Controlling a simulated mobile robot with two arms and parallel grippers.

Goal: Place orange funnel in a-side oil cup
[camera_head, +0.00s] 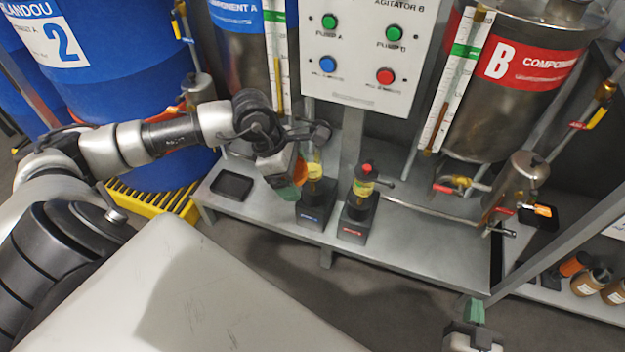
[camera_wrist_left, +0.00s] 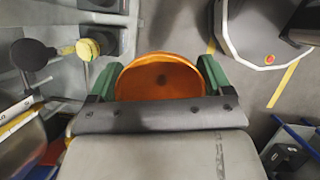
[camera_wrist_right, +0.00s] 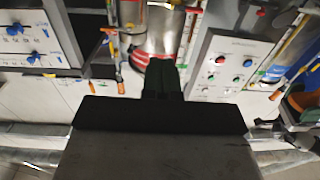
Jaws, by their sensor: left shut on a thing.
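My left gripper (camera_head: 287,186) is shut on the orange funnel (camera_head: 300,171), whose wide round mouth fills the space between the green fingers in the left wrist view (camera_wrist_left: 160,80). It holds the funnel just left of the left oil cup (camera_head: 313,186), apparently above the bench. That cup stands on a dark block with a blue label, on the Component A side. Its top is partly hidden by my wrist. The other oil cup (camera_head: 361,190) has a red cap and a red-labelled block. My right gripper (camera_head: 474,312) is empty, its green fingers together.
The metal bench (camera_head: 430,240) carries both cups and a black tray (camera_head: 231,185) at left. A control panel (camera_head: 365,55) stands behind, with the Component B tank (camera_head: 505,110) to the right. A pipe (camera_head: 430,213) runs right of the cups. Bottles (camera_head: 588,282) stand at lower right.

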